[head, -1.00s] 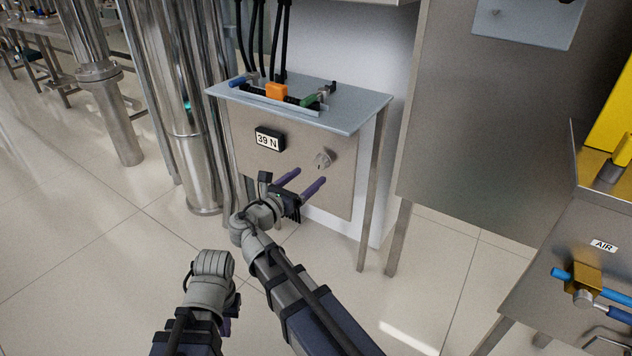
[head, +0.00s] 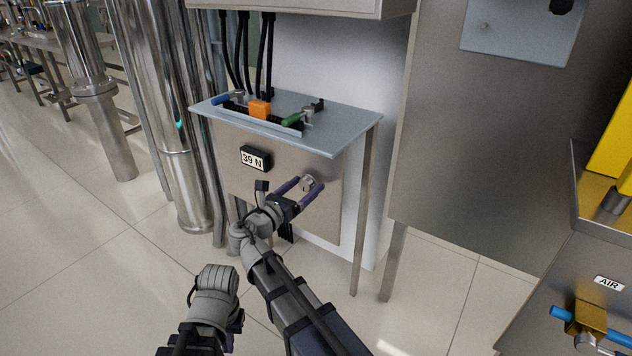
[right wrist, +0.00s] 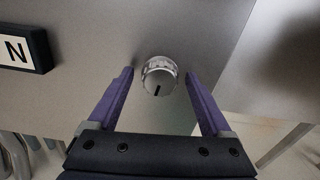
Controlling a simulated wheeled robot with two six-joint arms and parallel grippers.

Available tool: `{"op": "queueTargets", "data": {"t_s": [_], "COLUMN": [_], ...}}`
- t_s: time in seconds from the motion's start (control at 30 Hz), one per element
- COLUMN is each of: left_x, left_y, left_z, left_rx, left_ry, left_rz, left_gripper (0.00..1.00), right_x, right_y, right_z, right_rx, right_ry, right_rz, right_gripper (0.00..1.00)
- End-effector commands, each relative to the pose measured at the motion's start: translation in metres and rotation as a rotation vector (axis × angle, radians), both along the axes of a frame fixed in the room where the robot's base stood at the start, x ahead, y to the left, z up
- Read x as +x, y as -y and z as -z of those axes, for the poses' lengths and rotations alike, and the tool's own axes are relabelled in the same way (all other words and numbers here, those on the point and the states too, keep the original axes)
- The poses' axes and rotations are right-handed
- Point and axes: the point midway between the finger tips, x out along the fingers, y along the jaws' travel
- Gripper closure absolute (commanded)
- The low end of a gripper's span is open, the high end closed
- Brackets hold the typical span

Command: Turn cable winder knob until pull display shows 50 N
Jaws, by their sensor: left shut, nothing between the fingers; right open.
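The cable winder knob (head: 309,184) is a small silver knob on the front of the grey metal panel. In the right wrist view the knob (right wrist: 159,76) has a dark pointer mark towards the bottom of its face. The pull display (head: 255,159), left of the knob, reads 39 N; only its N end (right wrist: 18,50) shows in the right wrist view. My right gripper (head: 301,188) is open, with its purple fingers pointing at the panel, one on either side of the knob. Contact cannot be told. My left gripper (head: 229,338) is low in the head view, shut and mostly hidden behind its own wrist.
Above the panel is a shelf (head: 345,134) with a blue, an orange (head: 259,109) and a green clamp piece and black cables. Steel columns (head: 185,150) stand to the left. A steel cabinet (head: 450,150) stands to the right. The floor in front is clear.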

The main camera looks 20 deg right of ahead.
Motion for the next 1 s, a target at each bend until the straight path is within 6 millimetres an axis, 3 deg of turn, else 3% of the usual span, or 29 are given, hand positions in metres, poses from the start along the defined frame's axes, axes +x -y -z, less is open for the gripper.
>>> {"op": "queueTargets", "data": {"t_s": [0.3, 1.0], "left_x": [-0.0002, -0.0002], "left_y": [-0.0002, -0.0002], "left_z": [0.0, 0.0], "left_rx": [0.0, 0.0], "left_ry": [0.0, 0.0], "left_rz": [0.0, 0.0], "left_gripper": [1.0, 1.0], "right_x": [0.0012, 0.0012], "right_y": [-0.0008, -0.0006], "right_z": [0.0001, 0.0], "right_rx": [0.0, 0.0], "right_ry": [0.0, 0.0], "right_rz": [-0.001, -0.001], "right_gripper": [0.19, 0.98]}}
